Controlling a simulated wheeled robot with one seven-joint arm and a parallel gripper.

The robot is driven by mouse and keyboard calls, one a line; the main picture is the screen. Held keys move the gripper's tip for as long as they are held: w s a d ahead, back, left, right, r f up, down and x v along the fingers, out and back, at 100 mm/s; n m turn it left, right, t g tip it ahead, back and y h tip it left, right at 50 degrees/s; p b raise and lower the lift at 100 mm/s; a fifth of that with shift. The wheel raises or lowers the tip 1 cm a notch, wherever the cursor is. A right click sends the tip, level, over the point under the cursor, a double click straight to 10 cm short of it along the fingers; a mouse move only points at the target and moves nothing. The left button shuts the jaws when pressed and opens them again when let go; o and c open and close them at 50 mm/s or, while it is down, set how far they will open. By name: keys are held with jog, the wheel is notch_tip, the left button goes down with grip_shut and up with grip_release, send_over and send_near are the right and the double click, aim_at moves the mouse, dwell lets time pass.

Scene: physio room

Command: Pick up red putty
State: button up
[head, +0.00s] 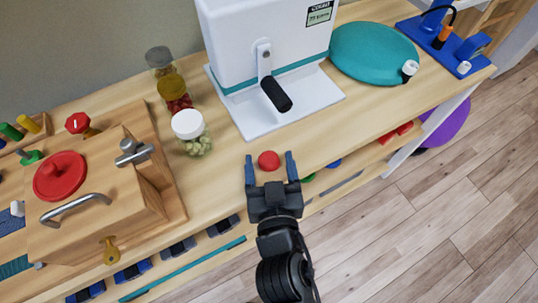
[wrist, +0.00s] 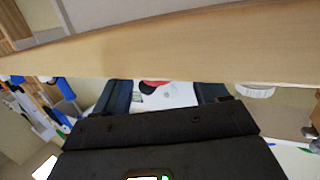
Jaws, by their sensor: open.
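The red putty (head: 269,160) is a small round red lump on the wooden counter, near its front edge and in front of the white machine. My gripper (head: 270,168) is open, with one blue-tipped finger on each side of the putty in the head view. I cannot tell from that view how high the fingers are or whether they reach around it. No contact is visible. In the wrist view, a red patch (wrist: 152,86) shows between the fingers against white; it is partly hidden by the gripper body, and I cannot tell surely that it is the putty.
The white machine (head: 268,40) with a black handle stands behind the putty. A white-lidded jar (head: 188,124) stands to the left, beyond it a wooden box (head: 100,200) with metal handles. A teal disc (head: 374,52) lies at the right. The counter's front edge (wrist: 160,52) crosses the wrist view.

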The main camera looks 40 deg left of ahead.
jog(key=shift+x, duration=0.9)
jog(key=c, duration=1)
jog(key=shift+r, duration=0.1)
